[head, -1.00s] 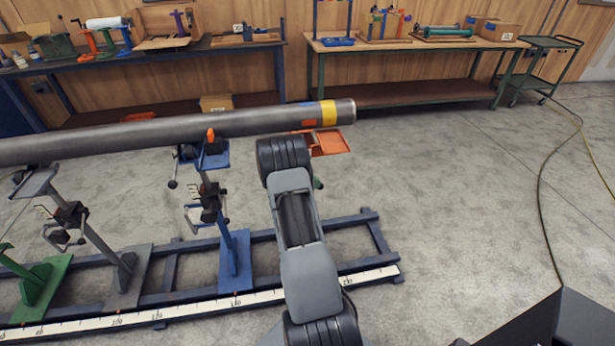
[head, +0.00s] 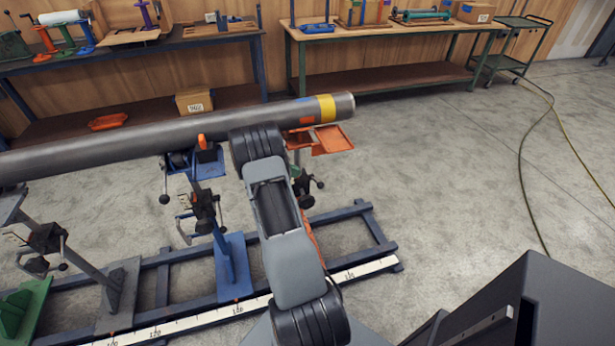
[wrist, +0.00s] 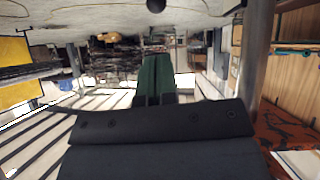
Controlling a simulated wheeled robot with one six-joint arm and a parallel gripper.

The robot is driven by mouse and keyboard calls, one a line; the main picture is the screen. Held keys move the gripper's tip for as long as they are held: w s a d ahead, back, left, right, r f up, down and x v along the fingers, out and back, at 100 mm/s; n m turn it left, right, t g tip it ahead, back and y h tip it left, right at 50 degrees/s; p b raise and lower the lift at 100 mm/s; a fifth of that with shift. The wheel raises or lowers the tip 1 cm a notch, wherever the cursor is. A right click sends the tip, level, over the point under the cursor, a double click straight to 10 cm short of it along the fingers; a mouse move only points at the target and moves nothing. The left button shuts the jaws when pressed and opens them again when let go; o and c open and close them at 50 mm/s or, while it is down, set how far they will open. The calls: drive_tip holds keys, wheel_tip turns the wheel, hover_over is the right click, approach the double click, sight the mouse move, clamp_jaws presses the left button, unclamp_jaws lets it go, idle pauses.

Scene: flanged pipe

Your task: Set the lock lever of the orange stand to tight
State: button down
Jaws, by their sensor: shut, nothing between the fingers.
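The orange stand shows in the head view right of my arm, under the pipe's right end: its orange top plates (head: 332,140) and a dark clamp with ball-ended handles (head: 308,182). My arm hides much of its post and base, and I cannot tell the lock lever's setting. In the wrist view my gripper (wrist: 155,68) has its green fingers together, with nothing between them. A dark ball (wrist: 156,5) shows beyond the fingertips at the top edge, apart from them. A worn orange surface (wrist: 285,140) is at the lower right. My gripper is hidden in the head view.
The long grey pipe (head: 200,125) with a yellow band lies across the stands. A blue stand (head: 228,245) is left of my arm, with grey and green stands farther left. Rails with a white scale (head: 180,322) run below.

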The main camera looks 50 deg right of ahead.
sight(316, 181)
drive_tip(key=x, duration=0.9)
drive_tip(key=shift+s+d+f, duration=0.2)
drive_tip(key=shift+d, duration=0.05)
drive_tip(key=shift+s, duration=0.1)
